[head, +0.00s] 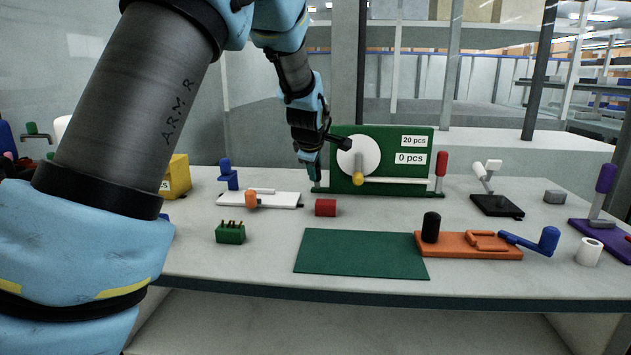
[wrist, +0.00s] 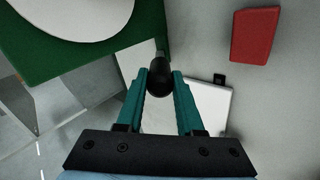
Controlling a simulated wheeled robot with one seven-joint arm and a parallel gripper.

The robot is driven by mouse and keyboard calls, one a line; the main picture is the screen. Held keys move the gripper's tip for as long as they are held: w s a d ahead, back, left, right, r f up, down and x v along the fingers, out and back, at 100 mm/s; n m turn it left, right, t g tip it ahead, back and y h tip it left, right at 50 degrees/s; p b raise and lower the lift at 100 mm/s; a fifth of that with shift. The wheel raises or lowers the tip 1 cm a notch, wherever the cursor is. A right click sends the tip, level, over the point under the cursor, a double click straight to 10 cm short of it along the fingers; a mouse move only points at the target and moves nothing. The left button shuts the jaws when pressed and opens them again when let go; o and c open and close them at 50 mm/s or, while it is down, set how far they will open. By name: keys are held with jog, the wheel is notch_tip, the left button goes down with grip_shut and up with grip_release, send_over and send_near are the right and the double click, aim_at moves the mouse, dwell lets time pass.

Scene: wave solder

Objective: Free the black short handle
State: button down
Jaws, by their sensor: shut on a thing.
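The black short handle (wrist: 160,76) shows in the wrist view as a round black end between the fingertips of my gripper (wrist: 163,85). My gripper is shut on it. The handle is beside the edge of the green panel; whether it is still joined to it I cannot tell. In the head view my gripper (head: 313,173) points down at the left end of the green panel (head: 385,145), and the handle is hidden there.
A white fixture (head: 275,201) with an orange knob and a red block (head: 325,208) stand close by. An orange fixture (head: 465,251) with a black upright knob (head: 431,227) is at front right. A green mat (head: 360,255) lies clear at the front.

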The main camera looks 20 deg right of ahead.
jog(key=shift+s+a+f+b, duration=0.15)
jog(key=shift+s+f+b, duration=0.1)
jog(key=shift+b, duration=0.35)
jog(key=c, duration=0.5)
grip_release()
jog(key=shift+c, duration=0.2)
jog(key=p+v, duration=0.1)
jog(key=v, duration=0.9)
jog(key=shift+s+a, duration=0.2)
jog(key=shift+s, duration=0.15)
jog(key=shift+r, duration=0.1)
